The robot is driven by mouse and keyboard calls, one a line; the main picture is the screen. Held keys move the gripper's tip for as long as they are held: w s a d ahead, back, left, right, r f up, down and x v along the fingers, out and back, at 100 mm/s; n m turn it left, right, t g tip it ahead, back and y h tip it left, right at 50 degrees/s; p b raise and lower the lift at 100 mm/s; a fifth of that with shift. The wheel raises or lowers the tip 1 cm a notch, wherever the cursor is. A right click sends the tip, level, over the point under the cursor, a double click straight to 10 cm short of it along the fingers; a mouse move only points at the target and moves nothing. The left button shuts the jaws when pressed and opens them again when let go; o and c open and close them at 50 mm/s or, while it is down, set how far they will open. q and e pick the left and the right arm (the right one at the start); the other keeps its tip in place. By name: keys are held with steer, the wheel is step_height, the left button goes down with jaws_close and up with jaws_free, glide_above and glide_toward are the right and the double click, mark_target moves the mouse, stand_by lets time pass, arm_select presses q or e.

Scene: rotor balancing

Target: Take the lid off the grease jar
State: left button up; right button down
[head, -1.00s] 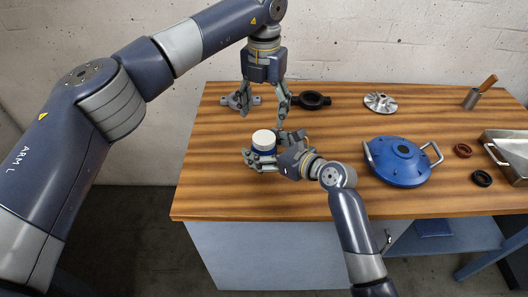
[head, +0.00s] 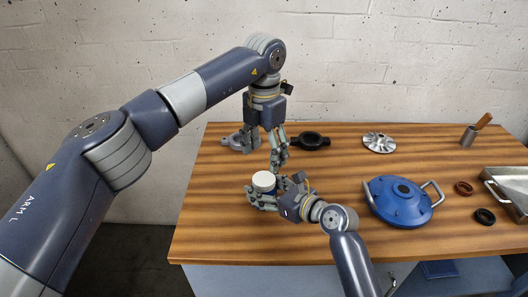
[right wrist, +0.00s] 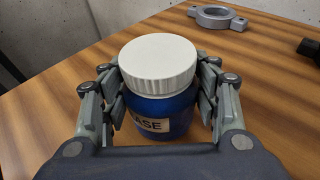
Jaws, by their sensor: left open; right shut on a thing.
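The grease jar (right wrist: 160,112) has a blue body with a pale label reading "ASE" in the right wrist view. Its white ribbed lid (right wrist: 158,62) sits on top, and the jar is upright. In the head view the lid (head: 264,180) shows near the table's left front. My right gripper (right wrist: 160,95) is shut on the jar's blue body, one finger set on each side, below the lid. My left gripper (head: 276,160) is open and empty, pointing down just behind and above the jar in the head view. Its exact gap from the lid is hard to tell.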

mark_target(264, 178)
arm_select(q)
step_height(264, 178, down, 8)
steer(key=shift+r, duration=0.15)
steer(key=shift+c, duration=0.2)
steer(key=c, duration=1.1)
steer(key=shift+o, duration=0.2)
steer(key=shift+n, duration=1.7)
steer(key=o, duration=1.2)
steer(key=shift+c, duration=0.2)
